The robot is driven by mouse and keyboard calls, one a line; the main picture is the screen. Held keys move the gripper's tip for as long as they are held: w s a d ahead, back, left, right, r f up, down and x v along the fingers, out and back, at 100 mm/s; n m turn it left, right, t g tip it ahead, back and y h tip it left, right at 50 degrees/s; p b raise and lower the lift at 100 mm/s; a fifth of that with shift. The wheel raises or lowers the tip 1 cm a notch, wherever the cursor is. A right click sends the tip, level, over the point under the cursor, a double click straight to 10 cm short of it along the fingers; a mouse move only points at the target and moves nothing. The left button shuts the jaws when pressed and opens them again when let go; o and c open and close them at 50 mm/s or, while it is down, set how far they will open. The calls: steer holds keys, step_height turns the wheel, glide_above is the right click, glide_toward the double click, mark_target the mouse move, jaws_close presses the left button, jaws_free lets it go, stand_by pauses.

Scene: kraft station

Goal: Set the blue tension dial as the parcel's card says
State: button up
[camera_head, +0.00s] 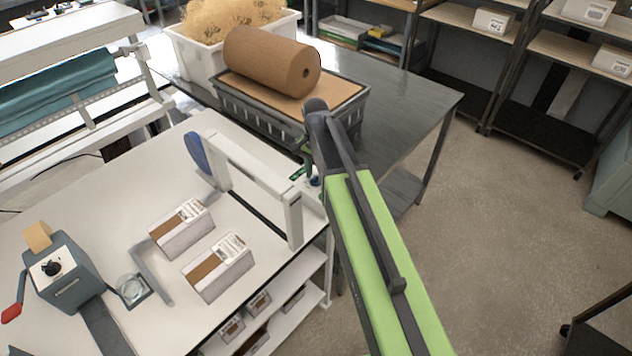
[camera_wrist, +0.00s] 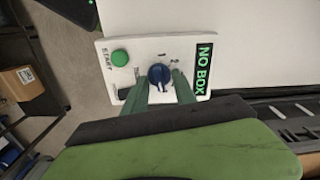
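The blue tension dial (camera_wrist: 160,76) is on a white panel (camera_wrist: 185,47) in the wrist view, with small marks around it. My gripper (camera_wrist: 161,78) has its two green fingers apart, one on each side of the dial; I cannot tell whether they touch it. In the head view my gripper (camera_head: 305,166) is at the right end of the strapping arch, largely hidden by my arm. Two white-and-brown parcels (camera_head: 180,229) (camera_head: 218,268) lie on the white table, each with a printed label on top too small to read.
The panel has a green START button (camera_wrist: 120,57) and a display (camera_wrist: 203,68) reading NO BOX. The white arch (camera_head: 253,170) stands on the white table (camera_head: 150,320). A tape dispenser (camera_head: 65,268) is at left. A dark crate with a brown roll (camera_head: 270,62) stands behind.

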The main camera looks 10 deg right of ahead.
jaws_close()
stand_by(0.3)
steer(key=shift+n, duration=0.3)
steer(key=n, duration=0.2)
steer(key=shift+n, duration=0.3)
steer(key=n, duration=0.4)
steer(key=shift+n, duration=0.3)
steer(key=n, duration=0.4)
steer(key=shift+n, duration=2.1)
